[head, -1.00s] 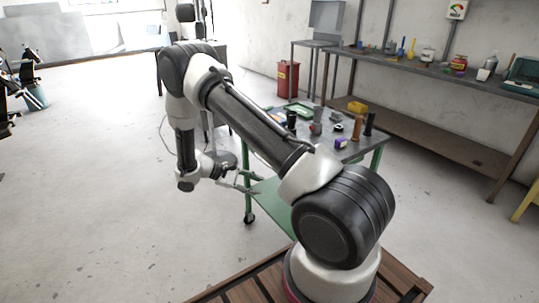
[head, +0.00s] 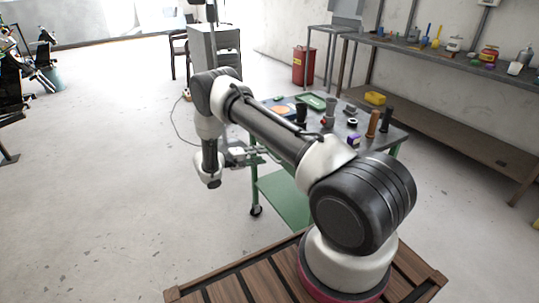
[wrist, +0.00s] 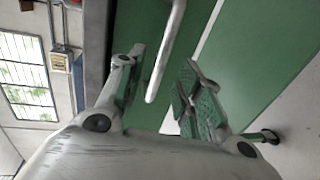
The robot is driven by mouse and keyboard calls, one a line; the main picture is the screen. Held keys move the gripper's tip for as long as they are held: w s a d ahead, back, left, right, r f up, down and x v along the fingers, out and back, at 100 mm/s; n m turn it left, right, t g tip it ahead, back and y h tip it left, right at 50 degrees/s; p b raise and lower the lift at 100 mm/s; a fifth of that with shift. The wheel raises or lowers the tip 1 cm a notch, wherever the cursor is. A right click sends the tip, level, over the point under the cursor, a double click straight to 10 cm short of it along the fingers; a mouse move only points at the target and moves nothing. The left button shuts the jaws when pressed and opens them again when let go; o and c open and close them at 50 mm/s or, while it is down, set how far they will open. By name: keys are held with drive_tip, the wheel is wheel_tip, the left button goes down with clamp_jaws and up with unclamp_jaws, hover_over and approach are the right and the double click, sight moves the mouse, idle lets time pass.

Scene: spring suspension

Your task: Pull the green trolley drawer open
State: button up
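The green trolley shows in the head view with a grey top (head: 335,132), green legs and a green lower shelf (head: 285,198). My gripper is open, and I see no clear contact between either finger and the handle. In the head view my gripper (head: 262,153) is at the trolley's left side, just below its top. The drawer is largely hidden there, so how far it is out cannot be told.
Bottles and small items stand on the trolley top, including a brown cylinder (head: 372,124). A grey cabinet (head: 215,50) stands behind my arm. A workbench (head: 450,68) and red bin (head: 304,66) are along the right wall.

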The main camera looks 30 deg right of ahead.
drive_tip(key=x, duration=0.5)
drive_tip(key=shift+c, duration=0.3)
clamp_jaws()
